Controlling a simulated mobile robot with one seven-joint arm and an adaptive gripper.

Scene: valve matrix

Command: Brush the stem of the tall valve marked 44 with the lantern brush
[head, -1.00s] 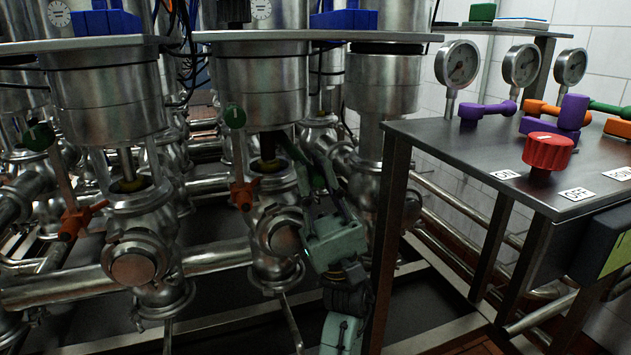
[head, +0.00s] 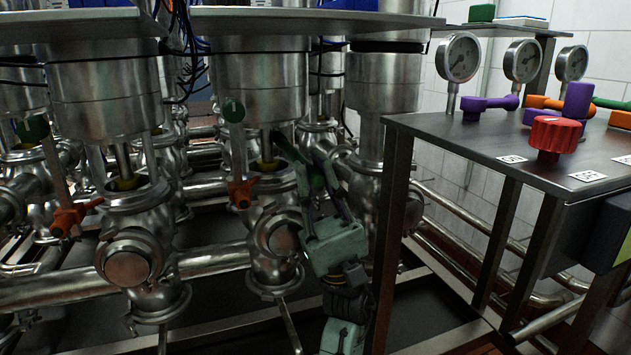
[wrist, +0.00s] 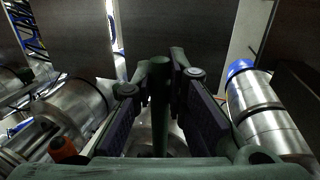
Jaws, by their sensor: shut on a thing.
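The middle front valve (head: 262,85) is a tall steel cylinder over an open yoke. Its short stem (head: 266,145) shows in the yoke above a yellow ring; no 44 marking is legible. My gripper (head: 308,165) is just right of this yoke, low among the valve bodies. In the wrist view my gripper (wrist: 160,85) is shut on a dark green upright handle, taken as the lantern brush (wrist: 160,108). The brush's dark end reaches toward the stem in the head view. Its bristles are hidden, and I cannot tell whether they touch the stem.
A dark table (head: 478,140) at right carries a red knob (head: 555,134), purple and orange handles, and gauges. Its leg stands close to my gripper's right. A similar valve (head: 105,90) stands at left. Orange handles (head: 242,192) and pipes crowd the front.

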